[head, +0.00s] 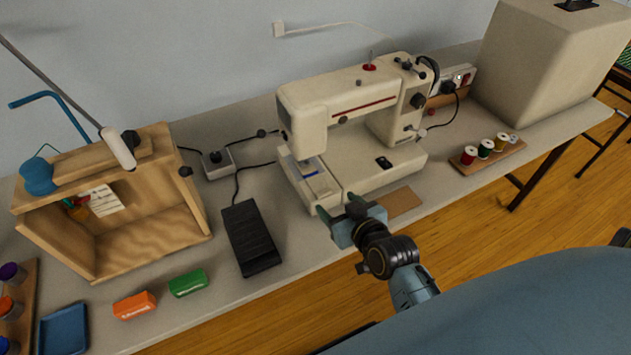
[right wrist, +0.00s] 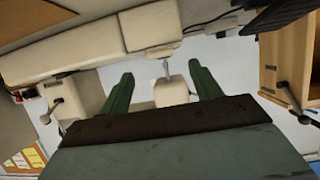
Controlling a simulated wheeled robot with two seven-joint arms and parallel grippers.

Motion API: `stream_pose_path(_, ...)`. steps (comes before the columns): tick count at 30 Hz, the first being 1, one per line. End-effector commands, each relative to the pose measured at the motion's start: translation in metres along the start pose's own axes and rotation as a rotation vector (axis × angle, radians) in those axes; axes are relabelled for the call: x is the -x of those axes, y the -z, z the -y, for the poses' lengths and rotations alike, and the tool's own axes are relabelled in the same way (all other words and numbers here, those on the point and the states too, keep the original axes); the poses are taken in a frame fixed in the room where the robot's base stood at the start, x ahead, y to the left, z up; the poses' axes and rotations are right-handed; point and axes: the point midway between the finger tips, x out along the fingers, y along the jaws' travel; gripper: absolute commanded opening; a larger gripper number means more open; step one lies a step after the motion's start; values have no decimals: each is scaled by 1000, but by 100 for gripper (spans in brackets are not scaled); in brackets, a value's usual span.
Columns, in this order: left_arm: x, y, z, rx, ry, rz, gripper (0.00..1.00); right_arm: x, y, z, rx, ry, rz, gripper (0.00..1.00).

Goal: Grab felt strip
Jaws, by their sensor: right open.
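I cannot say for certain which thing is the felt strip. A small thin blue strip (head: 311,172) lies on the left end of the bed of the cream sewing machine (head: 330,105), below its needle area. My right gripper (head: 337,205) is open and empty, in front of the machine bed and to the lower right of the blue strip. In the right wrist view the green fingers (right wrist: 160,72) stand apart, with the machine's body (right wrist: 85,50) beyond them; no strip is clear there. My left gripper is not in view.
A flat tan piece (head: 402,202) lies by the machine's front. A black foot pedal (head: 250,238), orange (head: 134,305) and green (head: 187,283) packets and an open wooden box (head: 150,240) are left. A thread-spool rack (head: 487,155) and a beige cover (head: 545,65) are right.

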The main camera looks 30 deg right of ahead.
Motion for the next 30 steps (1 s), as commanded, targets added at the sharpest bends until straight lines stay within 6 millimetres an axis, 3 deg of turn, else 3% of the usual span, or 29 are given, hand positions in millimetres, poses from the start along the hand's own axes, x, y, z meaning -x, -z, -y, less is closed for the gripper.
stream_pose_path(9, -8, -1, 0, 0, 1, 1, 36, -44, 0, 0, 1, 0, -1, 64)
stream_pose_path(18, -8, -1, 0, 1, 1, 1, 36, -48, 0, 0, 1, 0, -1, 64)
stream_pose_path(30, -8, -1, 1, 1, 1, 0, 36, -48, 0, 0, 1, 0, -1, 16)
